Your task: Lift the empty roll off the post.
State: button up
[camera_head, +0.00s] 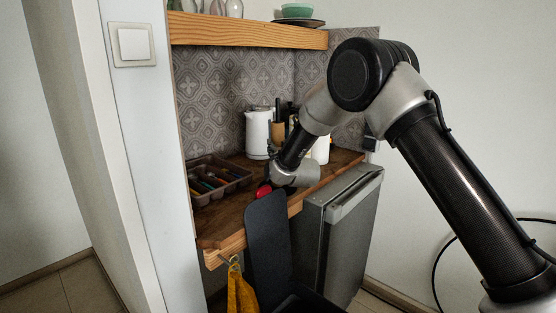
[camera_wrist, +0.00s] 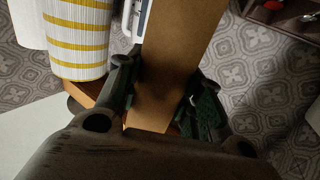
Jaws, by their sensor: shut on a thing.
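The empty roll is a plain brown cardboard tube (camera_wrist: 181,35) in the wrist view, running from the top edge down between my fingers. My gripper (camera_wrist: 163,95) is shut on it, with a dark finger against each side. In the head view, a tan upright piece (camera_head: 278,132) beside the white kettle looks like the same roll. There my gripper is mostly hidden behind my wrist. The post is not visible, so I cannot tell whether the roll is still around it.
A yellow-striped white roll (camera_wrist: 78,38) stands close beside my left finger in the wrist view. The white kettle (camera_head: 258,133) is close by on the wooden counter (camera_head: 229,222). A brown cutlery tray (camera_head: 203,163) lies at left. The wooden shelf (camera_head: 240,33) hangs above.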

notch_tip(320, 180, up, 36)
jog(key=shift+f, duration=0.2)
dwell(3.3)
jog(key=shift+s, duration=0.1)
jog(key=s+d, duration=0.6)
jog(key=d, duration=0.2)
dwell(0.4)
